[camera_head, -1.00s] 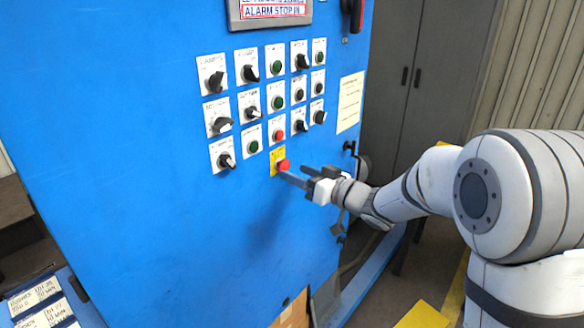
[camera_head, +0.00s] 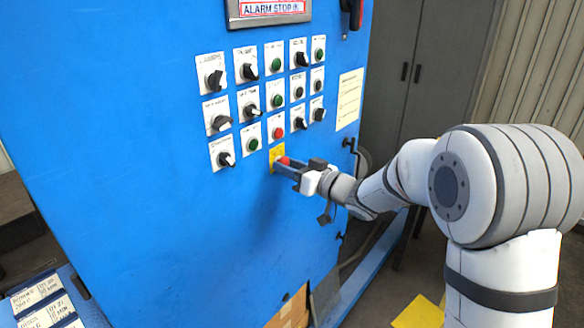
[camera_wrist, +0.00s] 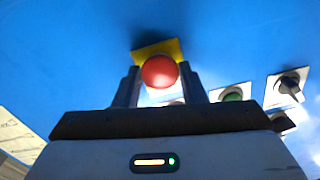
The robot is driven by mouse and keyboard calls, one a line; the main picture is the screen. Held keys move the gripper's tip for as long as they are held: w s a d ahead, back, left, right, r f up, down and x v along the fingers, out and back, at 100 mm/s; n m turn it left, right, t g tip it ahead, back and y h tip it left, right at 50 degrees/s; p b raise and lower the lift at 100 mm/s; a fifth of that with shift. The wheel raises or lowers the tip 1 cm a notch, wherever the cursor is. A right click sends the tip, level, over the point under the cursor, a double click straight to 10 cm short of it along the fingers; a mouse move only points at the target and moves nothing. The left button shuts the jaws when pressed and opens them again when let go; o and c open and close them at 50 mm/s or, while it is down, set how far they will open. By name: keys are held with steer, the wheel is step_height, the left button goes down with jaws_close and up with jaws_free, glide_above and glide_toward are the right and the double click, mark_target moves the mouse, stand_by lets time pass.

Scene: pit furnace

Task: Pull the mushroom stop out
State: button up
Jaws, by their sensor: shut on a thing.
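The mushroom stop (camera_head: 284,161) is a red round button on a yellow plate (camera_head: 275,154), low on the blue panel. In the wrist view the red head (camera_wrist: 160,71) sits between my two fingers, in front of its yellow plate (camera_wrist: 172,46). My gripper (camera_head: 287,168) reaches it from the right and is shut on the red head. One finger partly hides the button in the head view. I cannot tell from these frames whether the button is in or out.
Several black selector knobs and green and red buttons stand above the stop, the nearest a red button (camera_head: 278,133). A screen (camera_head: 270,8) at the top reads "ALARM STOP IN". A yellow label (camera_head: 349,99) is on the panel's right. A grey cabinet (camera_head: 425,75) stands behind.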

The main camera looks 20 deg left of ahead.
jaws_close()
steer(key=shift+s+d, duration=0.25)
steer(key=shift+d, duration=0.2)
steer(key=o, duration=0.8)
jaws_free()
steer(key=b+v, duration=0.2)
steer(key=v, duration=0.6)
